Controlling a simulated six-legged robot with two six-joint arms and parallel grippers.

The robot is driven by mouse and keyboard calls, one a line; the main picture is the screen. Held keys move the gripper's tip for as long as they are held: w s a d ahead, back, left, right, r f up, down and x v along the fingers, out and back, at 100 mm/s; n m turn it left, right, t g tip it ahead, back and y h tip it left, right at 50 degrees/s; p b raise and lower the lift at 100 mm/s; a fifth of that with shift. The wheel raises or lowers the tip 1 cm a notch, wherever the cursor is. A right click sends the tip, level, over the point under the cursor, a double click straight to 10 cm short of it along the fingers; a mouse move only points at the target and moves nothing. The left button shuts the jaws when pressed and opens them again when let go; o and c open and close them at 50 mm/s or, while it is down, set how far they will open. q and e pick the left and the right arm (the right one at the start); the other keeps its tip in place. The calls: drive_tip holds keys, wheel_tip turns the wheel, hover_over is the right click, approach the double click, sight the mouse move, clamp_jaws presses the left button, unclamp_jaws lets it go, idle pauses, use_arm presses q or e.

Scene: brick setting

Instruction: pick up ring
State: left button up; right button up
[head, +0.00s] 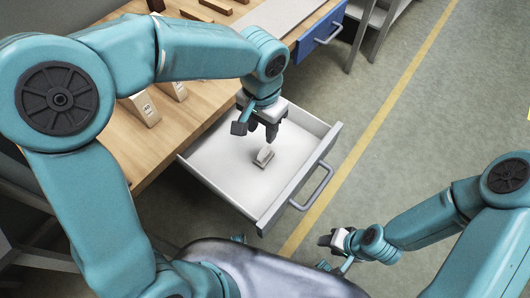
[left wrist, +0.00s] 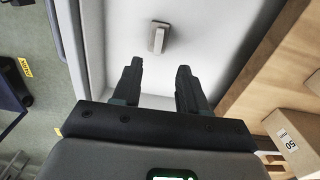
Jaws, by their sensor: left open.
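A small grey-beige piece (head: 264,156) lies on the floor of the open white drawer (head: 222,178). It is the only loose thing in the drawer; I cannot make out a ring's hole in it. My left gripper (head: 262,133) is over the drawer, pointing down, open and empty, just behind and above the piece. In the left wrist view the piece (left wrist: 158,37) lies beyond the two fingertips (left wrist: 159,65), roughly in line with the gap and apart from both. My right gripper (head: 334,241) is low at the right, away from the drawer; its finger gap is not clear.
The drawer's front wall and grey handle (head: 314,186) face right. The wooden table (head: 128,150) stands left of the drawer, with numbered wooden blocks (head: 142,108) on it. A blue drawer front (head: 320,36) is farther back. Green floor with a yellow line (head: 372,128) is clear at right.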

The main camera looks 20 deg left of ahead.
use_arm(q)
hover_over(264, 150)
drive_tip(key=f, duration=0.5)
drive_tip(key=shift+s+a+b, duration=0.25)
drive_tip(key=shift+b, duration=0.05)
drive_tip(key=f, duration=0.5)
drive_tip(key=shift+w+d+f+b, duration=0.2)
drive_tip(key=shift+w+f+b, duration=0.1)
drive_tip(key=shift+f+b, duration=0.1)
drive_tip(key=shift+r, duration=0.1)
drive_tip(key=shift+c, duration=0.3)
clamp_jaws()
